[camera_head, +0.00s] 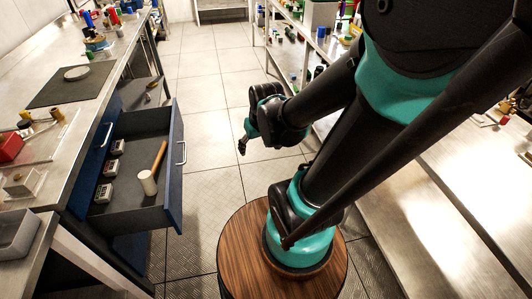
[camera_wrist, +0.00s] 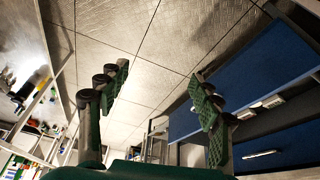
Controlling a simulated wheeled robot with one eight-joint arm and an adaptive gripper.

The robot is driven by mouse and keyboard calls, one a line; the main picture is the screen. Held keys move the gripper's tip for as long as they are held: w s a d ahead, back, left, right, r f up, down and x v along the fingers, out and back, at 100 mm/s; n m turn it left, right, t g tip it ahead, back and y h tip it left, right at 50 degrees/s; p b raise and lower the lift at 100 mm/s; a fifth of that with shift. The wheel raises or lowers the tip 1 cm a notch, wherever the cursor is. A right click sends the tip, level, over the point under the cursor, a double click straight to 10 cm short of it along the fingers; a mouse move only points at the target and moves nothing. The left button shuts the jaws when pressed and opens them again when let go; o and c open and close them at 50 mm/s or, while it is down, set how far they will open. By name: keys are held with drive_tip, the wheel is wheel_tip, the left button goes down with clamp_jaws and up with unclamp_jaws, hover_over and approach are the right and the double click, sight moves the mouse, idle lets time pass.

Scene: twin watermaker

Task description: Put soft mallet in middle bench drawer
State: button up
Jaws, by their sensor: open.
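The soft mallet (camera_head: 148,183), with a white head and a wooden handle, lies inside an open blue-fronted bench drawer (camera_head: 175,165) in the head view. The drawer is pulled far out, and its dark floor shows around the mallet. I cannot tell for sure whether it is the middle one. My gripper (camera_head: 243,145) is to the right of the drawer, above the floor and apart from it. In the wrist view my gripper (camera_wrist: 163,92) has its fingers spread with nothing between them. Blue drawer panels (camera_wrist: 260,75) show at right there; the mallet is not visible in it.
Several small grey-and-white boxes (camera_head: 110,167) lie along the drawer's left side. The metal bench top (camera_head: 85,125) holds a dark mat (camera_head: 70,88), a red box (camera_head: 10,147) and a grey bin (camera_head: 15,232). The tiled floor (camera_head: 205,135) between bench and shelves is clear.

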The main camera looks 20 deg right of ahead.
drive_tip(key=shift+m+h, duration=0.3)
drive_tip(key=shift+m, duration=0.6)
drive_tip(key=s+d, duration=0.1)
drive_tip(key=s+d+f, duration=0.1)
drive_tip(key=s, duration=0.1)
drive_tip(key=shift+s+d, duration=0.2)
drive_tip(key=shift+d, duration=0.15)
